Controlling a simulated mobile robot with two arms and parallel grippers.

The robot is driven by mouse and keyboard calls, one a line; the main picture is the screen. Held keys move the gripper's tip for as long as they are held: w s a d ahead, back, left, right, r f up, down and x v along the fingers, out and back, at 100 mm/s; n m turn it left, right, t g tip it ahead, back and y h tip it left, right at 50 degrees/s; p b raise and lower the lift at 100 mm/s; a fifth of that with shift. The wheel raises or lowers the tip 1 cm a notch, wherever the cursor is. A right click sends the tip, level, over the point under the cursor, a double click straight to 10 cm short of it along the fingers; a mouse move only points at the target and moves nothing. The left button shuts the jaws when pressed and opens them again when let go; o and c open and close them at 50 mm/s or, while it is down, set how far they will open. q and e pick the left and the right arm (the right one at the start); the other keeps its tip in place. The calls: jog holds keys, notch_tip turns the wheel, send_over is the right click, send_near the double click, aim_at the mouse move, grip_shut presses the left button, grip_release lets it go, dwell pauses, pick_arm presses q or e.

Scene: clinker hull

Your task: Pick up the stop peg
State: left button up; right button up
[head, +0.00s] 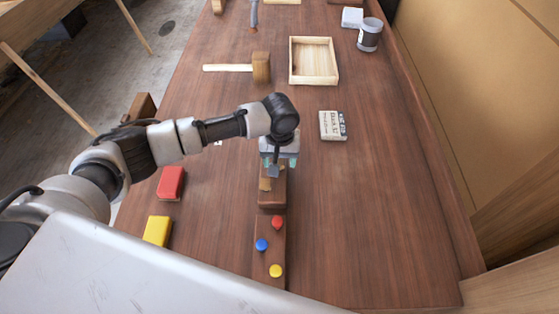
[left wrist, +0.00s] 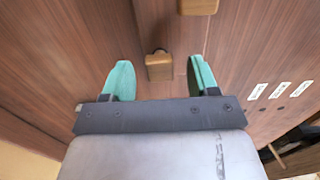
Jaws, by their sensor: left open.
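A small light-brown wooden peg with a knob, which looks like the stop peg (left wrist: 158,68), shows in the left wrist view, ahead of and between my fingertips. In the head view, a light wooden piece (head: 265,184), probably the same peg, shows at a dark wooden block just below my gripper. My left gripper (head: 279,167) is open, with its teal fingers apart and nothing between them; it also shows in the left wrist view (left wrist: 160,75). I cannot tell the exact gap between fingers and peg. My right gripper is not in view.
A dark block with red (head: 277,222), blue (head: 261,245) and yellow (head: 276,270) knobs lies nearer. Red (head: 171,183) and yellow (head: 157,230) blocks lie left. A mallet (head: 260,68), tray (head: 292,78), labelled packet (head: 332,125) and jar (head: 369,36) lie farther off. The bench's right side is clear.

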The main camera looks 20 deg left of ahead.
pick_arm(q)
jog(key=shift+f, duration=0.75)
jog(key=shift+c, duration=0.4)
jog(key=c, duration=0.9)
